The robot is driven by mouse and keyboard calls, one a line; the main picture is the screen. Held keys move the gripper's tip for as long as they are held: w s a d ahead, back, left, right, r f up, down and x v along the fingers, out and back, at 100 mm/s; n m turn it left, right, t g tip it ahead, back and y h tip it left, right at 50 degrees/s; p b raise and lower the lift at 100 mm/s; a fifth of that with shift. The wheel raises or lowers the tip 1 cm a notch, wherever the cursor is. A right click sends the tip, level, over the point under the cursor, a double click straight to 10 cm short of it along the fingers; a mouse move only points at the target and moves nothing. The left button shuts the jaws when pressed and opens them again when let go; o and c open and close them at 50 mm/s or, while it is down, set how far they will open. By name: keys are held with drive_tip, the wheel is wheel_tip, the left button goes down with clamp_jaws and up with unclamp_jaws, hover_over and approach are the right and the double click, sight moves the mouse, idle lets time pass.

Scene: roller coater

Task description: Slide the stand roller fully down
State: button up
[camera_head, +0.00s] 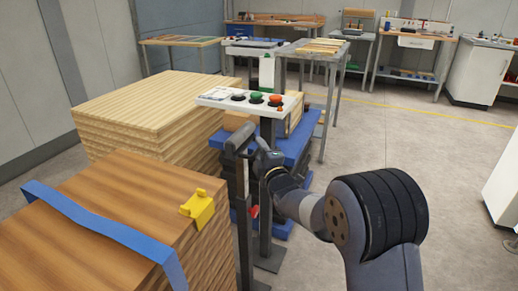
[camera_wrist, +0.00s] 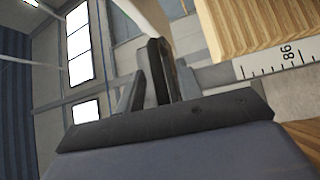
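The stand roller (camera_head: 240,138) is a grey roller head on a slim upright post, in the middle of the head view, between the wood stacks and the control panel. Its post (camera_head: 244,215) runs down towards the floor. My gripper (camera_head: 262,150) is at the roller head's right side, close to it or touching; I cannot tell which. In the wrist view the dark fingers (camera_wrist: 160,80) stand upright close together, with a pale bar (camera_wrist: 148,15) just above them. Whether they grip anything is unclear. A white scale marked 86 (camera_wrist: 285,58) shows at right.
A wood stack with blue tape and a yellow clamp (camera_head: 198,208) stands front left, a paler stack (camera_head: 145,105) behind it. A control panel with buttons (camera_head: 250,100) and a blue lift table (camera_head: 297,150) stand beyond the roller.

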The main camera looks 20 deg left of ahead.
drive_tip(key=shift+w+a, duration=0.25)
drive_tip(key=shift+w, duration=0.1)
drive_tip(key=shift+c, duration=0.5)
clamp_jaws()
